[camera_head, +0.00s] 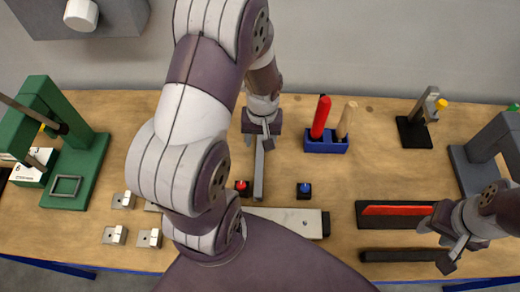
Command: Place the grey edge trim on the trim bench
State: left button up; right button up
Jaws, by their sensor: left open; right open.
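A narrow grey bar (259,178), which looks like the grey edge trim, lies lengthwise on the wooden bench (350,185), between a red button and a blue button. My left gripper (262,138) is at the far end of this bar, with its fingers open around or just above it; I cannot tell whether they touch it. My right gripper (453,251) is open at the right front, close to the right end of a dark bar (400,255). My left arm hides part of the bench's left middle.
A black tray (370,222) holds a red strip (395,210). A blue holder (325,146) carries red and tan handled tools. A pale plate (285,217) lies in front of the buttons. A green press (85,160) and several small metal blocks (115,235) stand at left.

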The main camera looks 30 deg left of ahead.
pick_arm(q)
jog(key=s+d+r+m+t, duration=0.1)
jog(key=s+d+r+m, duration=0.2)
jog(key=d+r+m, duration=0.3)
notch_tip(320, 180, up, 3)
jog(key=shift+s+d+f+m+t, duration=0.1)
jog(key=shift+s+d+m+t, duration=0.15)
jog(key=shift+d, duration=0.6)
